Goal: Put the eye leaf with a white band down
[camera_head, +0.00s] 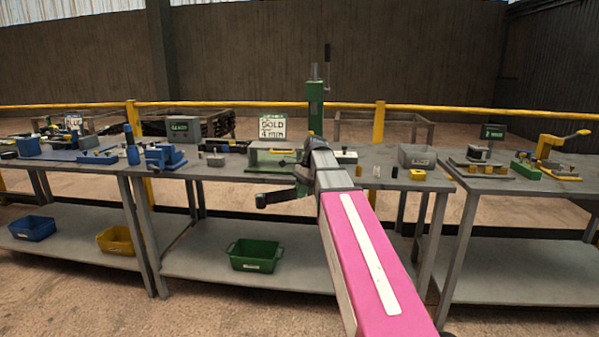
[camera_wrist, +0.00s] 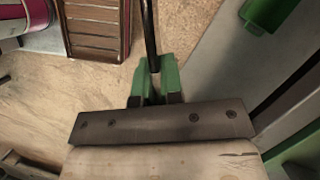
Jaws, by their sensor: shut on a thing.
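My gripper (camera_wrist: 155,75) has green fingers closed on a thin dark strip, which I take to be the eye leaf (camera_wrist: 150,35). In the wrist view the leaf runs up from between the fingers to the top edge, seen nearly edge-on. In the head view the leaf (camera_head: 275,198) shows as a dark bar at the front of the middle bench, left of my arm's end. The white band cannot be made out in either view. My arm hides part of the bench behind it.
The middle bench (camera_head: 225,173) carries a sign (camera_head: 272,129), a green press (camera_head: 315,100) and a grey box (camera_head: 417,157). Small parts stand right of my arm. A green bin (camera_head: 254,255) sits on the lower shelf. Another bench (camera_head: 500,183) with fixtures stands right.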

